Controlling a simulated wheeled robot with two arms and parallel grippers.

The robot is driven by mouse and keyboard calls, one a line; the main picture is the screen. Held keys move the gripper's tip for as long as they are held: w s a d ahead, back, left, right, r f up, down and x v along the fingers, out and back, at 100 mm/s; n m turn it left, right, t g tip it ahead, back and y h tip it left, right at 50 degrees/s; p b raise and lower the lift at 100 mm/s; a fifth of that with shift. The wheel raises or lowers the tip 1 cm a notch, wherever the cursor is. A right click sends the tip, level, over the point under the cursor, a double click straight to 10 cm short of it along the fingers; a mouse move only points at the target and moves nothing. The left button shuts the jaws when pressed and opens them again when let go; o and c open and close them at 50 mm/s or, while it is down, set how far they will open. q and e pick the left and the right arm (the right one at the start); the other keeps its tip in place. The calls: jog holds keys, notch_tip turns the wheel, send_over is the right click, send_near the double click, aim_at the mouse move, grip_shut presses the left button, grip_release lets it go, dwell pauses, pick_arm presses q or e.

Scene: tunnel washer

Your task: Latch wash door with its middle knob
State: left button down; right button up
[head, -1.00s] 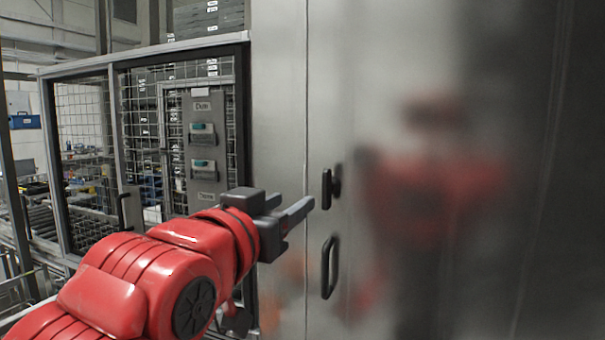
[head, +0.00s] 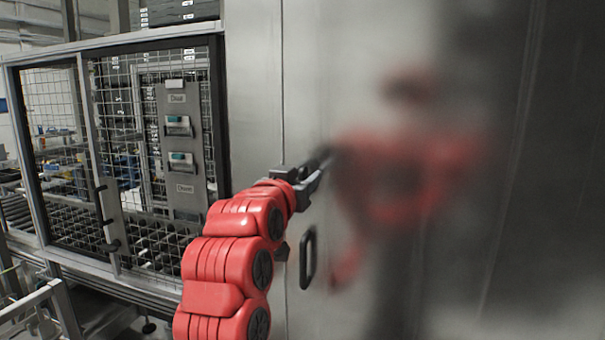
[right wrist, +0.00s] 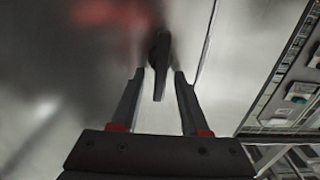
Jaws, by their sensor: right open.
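The wash door (head: 400,60) is a tall, shiny steel panel with a seam to the left of its black fittings. Its knob (head: 325,153) is black and mostly hidden behind my right gripper (head: 314,172) in the head view. In the right wrist view, the knob (right wrist: 160,62) is a long dark lever jutting between the two fingertips of my right gripper (right wrist: 159,75). The fingers are open, one on each side of the knob, with a gap showing on both sides. My left gripper is not in view.
A black loop handle (head: 308,258) is on the door below the knob, close to my right forearm. A mesh guard fence (head: 50,110) with a grey control panel (head: 183,150) stands at left. The door face to the right is clear.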

grip_shut()
dwell(0.4)
jog(key=shift+d+f+m+b, duration=0.2)
jog(key=shift+m+b, duration=0.3)
jog(key=shift+b, duration=0.35)
jog(key=m+b, duration=0.2)
jog(key=shift+d+f+b, duration=0.1)
jog(key=shift+b, duration=0.2)
jog(key=m+b, duration=0.1)
jog(key=m, duration=0.4)
jog(key=f+m+b, duration=0.1)
jog(key=m+b, duration=0.1)
jog(key=m, duration=0.3)
jog(key=d+m+b, duration=0.1)
jog(key=m+b, duration=0.1)
jog(key=m, duration=0.2)
jog(key=shift+s+d+f+m, duration=0.1)
jog(key=shift+s+f+m, duration=0.05)
jog(key=shift+s+m, duration=0.2)
jog(key=shift+m, duration=0.25)
